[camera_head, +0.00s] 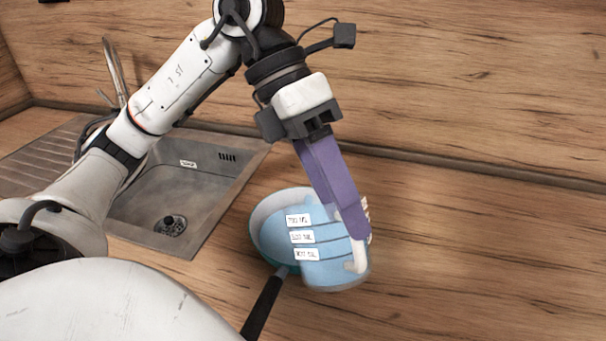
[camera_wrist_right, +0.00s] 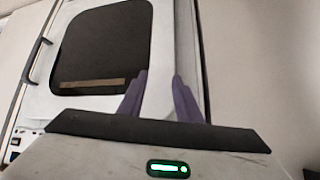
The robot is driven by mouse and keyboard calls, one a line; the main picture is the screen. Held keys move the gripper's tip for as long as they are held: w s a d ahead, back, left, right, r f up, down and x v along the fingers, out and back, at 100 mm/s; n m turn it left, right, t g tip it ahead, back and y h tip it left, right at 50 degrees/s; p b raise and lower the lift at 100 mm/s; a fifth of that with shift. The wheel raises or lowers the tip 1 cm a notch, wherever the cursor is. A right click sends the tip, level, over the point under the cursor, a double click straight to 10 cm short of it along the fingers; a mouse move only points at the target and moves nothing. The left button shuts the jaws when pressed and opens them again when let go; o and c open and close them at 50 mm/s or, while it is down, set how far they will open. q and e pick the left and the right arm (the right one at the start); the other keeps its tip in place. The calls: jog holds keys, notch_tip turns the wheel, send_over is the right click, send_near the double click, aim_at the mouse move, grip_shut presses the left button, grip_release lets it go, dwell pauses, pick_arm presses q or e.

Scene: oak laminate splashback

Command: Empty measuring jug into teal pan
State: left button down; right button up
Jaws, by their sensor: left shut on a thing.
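The measuring jug (camera_head: 322,262) is bluish and see-through, with white labels on its side and a whitish handle (camera_head: 357,258). My left gripper (camera_head: 354,228) reaches down from above with its purple fingers shut on the jug at its handle side. The jug looks tilted and overlaps the pan in the head view; I cannot tell whether they touch or whether anything is flowing. The teal pan (camera_head: 266,218) has a pale inside and a black handle (camera_head: 262,307) towards me. The jug hides much of the pan's inside. My right gripper (camera_wrist_right: 158,97) is open and empty in the right wrist view.
A steel sink (camera_head: 200,185) with a drainer and a tap (camera_head: 113,72) lies to the left of the pan. The wooden worktop (camera_head: 470,270) on the right is clear. A wooden splashback (camera_head: 450,80) runs behind. My right gripper faces a pale panel with a dark window (camera_wrist_right: 103,45).

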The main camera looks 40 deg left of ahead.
pick_arm(q)
jog(key=shift+w+a+r+g+h+b, duration=0.1)
jog(key=shift+w+a+g+h+b, duration=0.25)
jog(key=shift+a+h+b, duration=0.6)
dwell(0.5)
